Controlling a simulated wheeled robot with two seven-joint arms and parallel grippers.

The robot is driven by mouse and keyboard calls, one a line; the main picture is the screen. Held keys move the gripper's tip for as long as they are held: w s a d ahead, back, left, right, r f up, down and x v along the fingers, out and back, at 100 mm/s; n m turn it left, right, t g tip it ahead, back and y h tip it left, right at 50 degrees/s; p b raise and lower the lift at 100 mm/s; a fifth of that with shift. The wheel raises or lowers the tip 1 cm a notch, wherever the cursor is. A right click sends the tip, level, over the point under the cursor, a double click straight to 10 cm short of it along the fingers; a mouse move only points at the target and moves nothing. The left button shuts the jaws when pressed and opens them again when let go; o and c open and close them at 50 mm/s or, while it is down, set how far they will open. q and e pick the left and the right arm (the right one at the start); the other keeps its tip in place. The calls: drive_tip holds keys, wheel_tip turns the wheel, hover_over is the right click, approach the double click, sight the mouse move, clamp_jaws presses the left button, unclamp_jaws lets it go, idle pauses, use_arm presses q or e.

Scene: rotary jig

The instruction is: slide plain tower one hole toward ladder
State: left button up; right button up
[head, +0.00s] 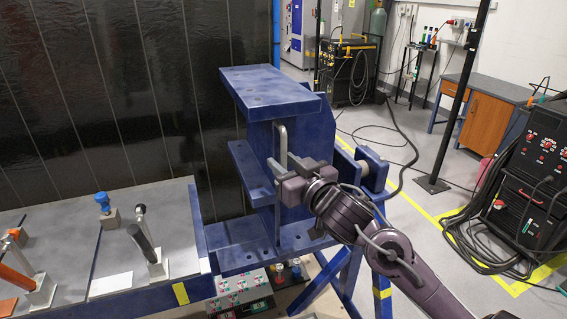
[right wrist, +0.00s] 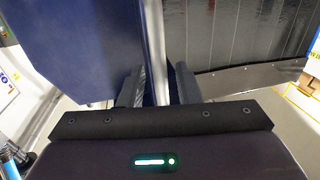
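A blue steel tower (head: 258,157) with a drilled top plate (head: 270,88) stands upright at the centre of the head view. I take it as the plain tower; no ladder is clearly identifiable. A grey bar handle (head: 283,140) is on its right side. My right gripper (head: 288,164) is at this handle, with its fingers either side of it. In the right wrist view the fingers (right wrist: 158,84) look apart, with the upright grey bar (right wrist: 155,40) between them and a narrow gap on the right. The handle's lower part is hidden. My left gripper is out of view.
A grey bench (head: 120,265) with toggle clamps lies left of the tower, before a dark panel wall (head: 110,90). A button panel (head: 240,288) is below the tower. A welding machine (head: 535,165) and cables stand at right. A dark post (head: 458,100) rises behind my arm.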

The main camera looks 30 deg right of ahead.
drive_tip(key=shift+w, duration=0.3)
drive_tip(key=shift+c, duration=0.3)
clamp_jaws()
